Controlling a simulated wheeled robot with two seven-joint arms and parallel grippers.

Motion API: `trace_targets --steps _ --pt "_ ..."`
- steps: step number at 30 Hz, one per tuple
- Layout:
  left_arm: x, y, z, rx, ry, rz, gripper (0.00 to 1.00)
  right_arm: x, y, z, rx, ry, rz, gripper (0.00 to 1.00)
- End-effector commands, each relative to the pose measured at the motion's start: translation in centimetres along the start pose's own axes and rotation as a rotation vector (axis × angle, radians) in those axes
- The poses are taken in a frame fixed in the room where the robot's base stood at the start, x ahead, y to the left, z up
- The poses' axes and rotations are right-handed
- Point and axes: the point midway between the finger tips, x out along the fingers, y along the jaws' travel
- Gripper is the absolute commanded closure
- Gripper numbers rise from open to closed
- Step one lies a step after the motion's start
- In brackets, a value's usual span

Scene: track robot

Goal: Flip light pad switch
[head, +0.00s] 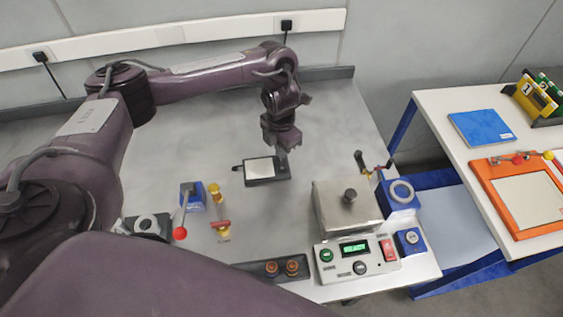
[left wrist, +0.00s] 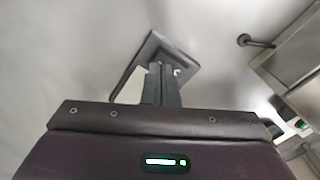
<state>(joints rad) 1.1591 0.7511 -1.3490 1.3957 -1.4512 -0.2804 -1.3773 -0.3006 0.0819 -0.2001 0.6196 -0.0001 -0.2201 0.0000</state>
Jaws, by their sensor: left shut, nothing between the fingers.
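The light pad (head: 261,171) is a small dark-framed slab with a pale panel, lying on the grey table in the middle of the head view. A small dark piece sticks out at its left edge. My left gripper (head: 281,149) is shut and empty, pointing down at the pad's far right corner. In the left wrist view, the shut fingers (left wrist: 161,83) overlap the pad (left wrist: 140,58) and hide part of it. A small pale spot shows just right of the fingertips. I cannot tell whether the fingers touch the pad, nor make out its switch clearly.
A red-knobbed lever (head: 180,233) and a yellow-and-red fixture (head: 218,208) stand left of the pad. A metal box (head: 345,208) and a control panel (head: 357,262) reading READY stand at the right. The table behind the pad is clear.

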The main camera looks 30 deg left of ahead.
Motion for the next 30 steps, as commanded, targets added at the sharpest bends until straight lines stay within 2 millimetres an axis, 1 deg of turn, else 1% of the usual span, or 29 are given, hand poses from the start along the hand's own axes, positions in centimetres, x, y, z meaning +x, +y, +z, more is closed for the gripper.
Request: trace_targets --steps 30 --pt "1.3 0.0 0.0 0.000 0.000 0.000 1.00 1.0 -0.3 0.0 0.002 0.002 -0.003 0.64"
